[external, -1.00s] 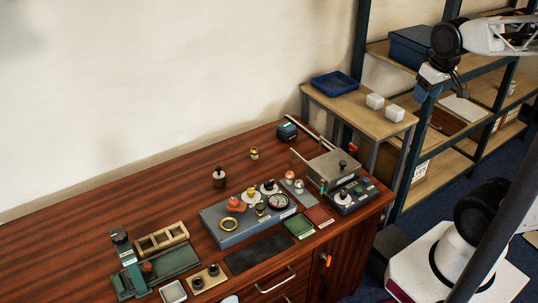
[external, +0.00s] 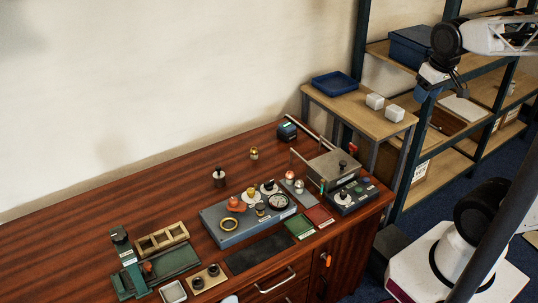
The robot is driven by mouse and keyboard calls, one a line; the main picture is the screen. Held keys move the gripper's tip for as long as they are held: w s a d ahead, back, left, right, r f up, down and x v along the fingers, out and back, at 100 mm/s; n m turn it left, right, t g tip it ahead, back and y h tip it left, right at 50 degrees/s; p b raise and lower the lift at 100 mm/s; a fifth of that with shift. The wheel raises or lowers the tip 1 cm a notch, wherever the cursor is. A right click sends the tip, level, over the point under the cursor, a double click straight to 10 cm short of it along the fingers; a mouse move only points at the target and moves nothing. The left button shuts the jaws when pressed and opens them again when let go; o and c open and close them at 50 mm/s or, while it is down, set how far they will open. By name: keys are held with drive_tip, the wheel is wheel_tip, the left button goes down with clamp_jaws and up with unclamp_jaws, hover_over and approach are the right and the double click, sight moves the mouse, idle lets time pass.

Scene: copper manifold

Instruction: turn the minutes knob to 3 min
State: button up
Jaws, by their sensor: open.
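A dark control box (external: 352,196) sits at the right end of the wooden bench, with a dark knob (external: 343,195) on a pale round dial and small buttons beside it. It looks like the minutes knob, but its markings are too small to read, so I cannot tell its setting. My gripper (external: 421,97) is open and empty, high at the upper right in front of the shelving. It is well above and to the right of the box, touching nothing.
A grey lidded press (external: 333,166) with a raised rod stands just behind the control box. Left of it is a blue-grey manifold panel (external: 228,236) with knobs and a gauge. Green (external: 299,227) and red (external: 319,216) pads lie in front. A small side table (external: 355,110) stands behind.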

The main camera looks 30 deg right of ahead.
drive_tip(key=w+a+f+n, duration=0.2)
drive_tip(key=w+a+f, duration=0.1)
drive_tip(key=w+f, duration=0.2)
drive_tip(key=n+g, duration=0.3)
drive_tip(key=n, duration=0.2)
hover_over(344, 192)
drive_tip(key=f, duration=2.3)
drive_tip(key=shift+d+f, duration=0.2)
drive_tip(key=shift+f, duration=0.2)
drive_tip(key=shift+a+f, duration=0.15)
drive_tip(key=shift+f, duration=0.1)
drive_tip(key=shift+f, duration=0.1)
drive_tip(key=shift+f, duration=3.8)
drive_tip(key=shift+c, duration=0.5)
